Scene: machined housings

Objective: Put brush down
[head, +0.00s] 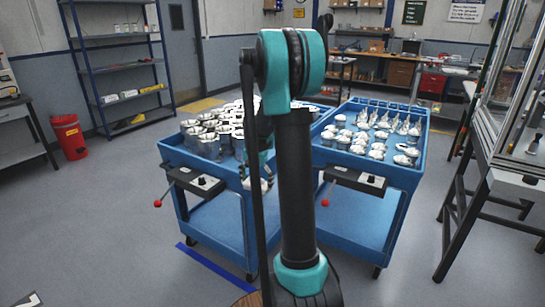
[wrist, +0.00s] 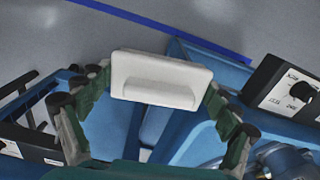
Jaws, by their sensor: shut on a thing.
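The brush (wrist: 160,75) shows in the wrist view as a white rectangular block with a raised ridge along its lower side. My gripper (wrist: 157,88) is shut on it, with one finger at its left end and one at its right end. No bristles show from this side. In the wrist view the brush appears in front of blue cart surfaces and the grey floor; its height above them is hard to tell. In the head view my arm stands in front of the carts and hides most of the gripper area.
Two blue carts stand side by side. The left cart (head: 173,155) and the right cart (head: 412,172) both carry several metal housings. Small control boxes with red knobs sit at their front edges. A red bin (head: 70,138) stands at left, a framed bench (head: 520,188) at right. Floor in front is clear.

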